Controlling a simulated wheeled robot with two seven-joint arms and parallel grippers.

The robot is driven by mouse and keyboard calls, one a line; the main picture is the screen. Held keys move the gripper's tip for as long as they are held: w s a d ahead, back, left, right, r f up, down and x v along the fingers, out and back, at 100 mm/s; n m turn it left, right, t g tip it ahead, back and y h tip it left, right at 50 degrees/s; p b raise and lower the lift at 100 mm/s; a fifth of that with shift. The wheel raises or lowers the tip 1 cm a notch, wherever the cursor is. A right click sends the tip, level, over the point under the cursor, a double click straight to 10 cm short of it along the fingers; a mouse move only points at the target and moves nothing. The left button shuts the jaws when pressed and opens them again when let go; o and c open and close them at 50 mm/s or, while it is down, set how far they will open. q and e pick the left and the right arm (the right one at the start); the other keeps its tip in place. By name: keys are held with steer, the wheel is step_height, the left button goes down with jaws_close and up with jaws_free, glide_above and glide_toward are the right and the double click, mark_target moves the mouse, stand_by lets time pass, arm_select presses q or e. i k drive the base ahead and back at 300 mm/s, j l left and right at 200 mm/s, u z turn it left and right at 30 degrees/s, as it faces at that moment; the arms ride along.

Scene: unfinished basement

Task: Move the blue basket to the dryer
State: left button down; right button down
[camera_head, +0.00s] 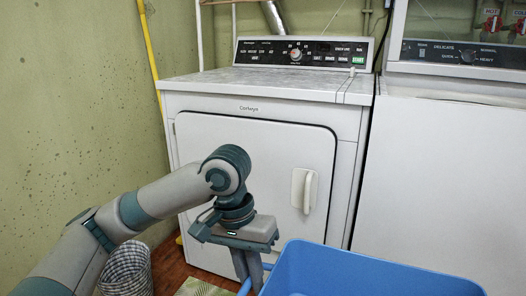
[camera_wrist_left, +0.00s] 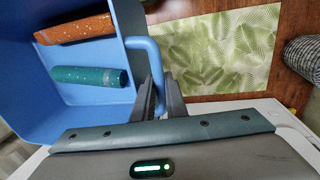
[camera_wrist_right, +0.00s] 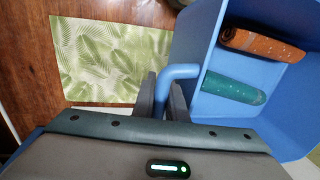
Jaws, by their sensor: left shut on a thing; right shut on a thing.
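The blue basket (camera_head: 370,272) is at the lower right of the head view, in front of the white dryer (camera_head: 255,145), which has a closed door. My left gripper (camera_head: 247,268) is shut on the basket's left handle, a curved blue bar that shows in the left wrist view (camera_wrist_left: 150,62). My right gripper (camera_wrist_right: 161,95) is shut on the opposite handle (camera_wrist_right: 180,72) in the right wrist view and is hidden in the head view. Inside the basket lie an orange rolled cloth (camera_wrist_left: 75,28) and a teal rolled cloth (camera_wrist_left: 90,76).
A second white appliance (camera_head: 450,160) stands right of the dryer, below hot and cold taps. A checkered, cloth-like bin (camera_head: 127,268) stands on the floor at left. A green leaf-pattern mat (camera_wrist_left: 225,50) lies on the wooden floor.

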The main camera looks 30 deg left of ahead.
mark_target(295, 81)
steer(key=i+j, duration=0.1)
steer(key=j, duration=0.3)
steer(key=i+j, duration=0.1)
steer(key=j, duration=0.35)
steer(key=i+j, duration=0.1)
steer(key=j, duration=0.3)
steer(key=i+j, duration=0.1)
steer(key=j, duration=0.3)
